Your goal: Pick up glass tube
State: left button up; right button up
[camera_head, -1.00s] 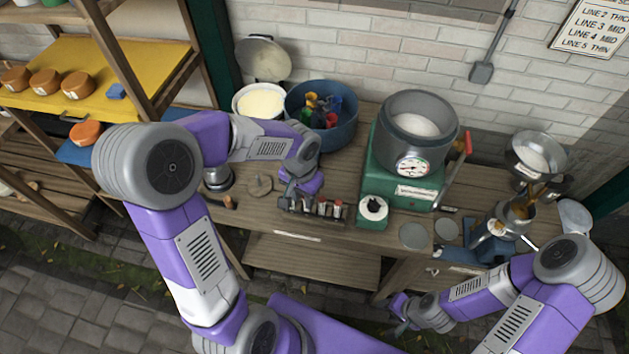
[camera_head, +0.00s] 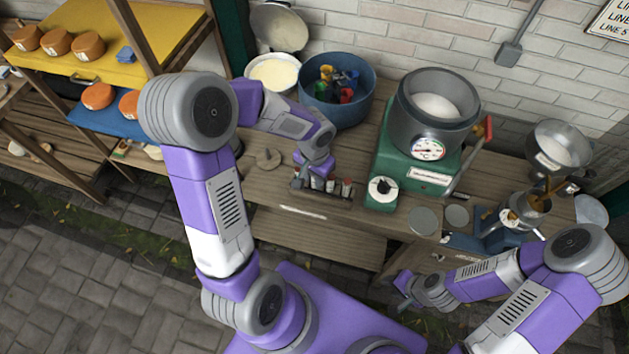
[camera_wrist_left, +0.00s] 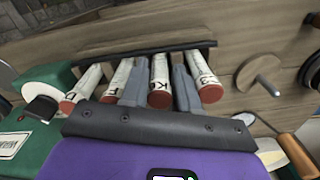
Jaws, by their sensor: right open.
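A dark rack of labelled tubes with red-brown ends (camera_head: 345,188) stands at the front of the bench. In the left wrist view, several tubes lie side by side across the picture, among them a K tube (camera_wrist_left: 116,80), an F tube (camera_wrist_left: 160,82) and an X-3 tube (camera_wrist_left: 203,78). My left gripper (camera_head: 302,180) is at the rack's left part. In the left wrist view its two fingers (camera_wrist_left: 160,88) lie on either side of the F tube; whether they press on it is unclear. My right gripper (camera_head: 404,290) is open and empty, low in front of the bench.
A green scale with a grey pot (camera_head: 438,100) and a small green box with a dial (camera_head: 381,192) stand right of the rack. A blue tub (camera_head: 318,98) is behind it. A round wooden piece with a peg (camera_head: 268,158) lies to its left. Metal discs (camera_head: 424,220) lie to the right.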

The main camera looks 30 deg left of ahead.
pick_arm(q)
grip_shut()
jog(key=shift+r, duration=0.1)
notch_tip(320, 180, up, 10)
jog(key=shift+f+p, duration=0.1)
jog(key=shift+p, duration=0.95)
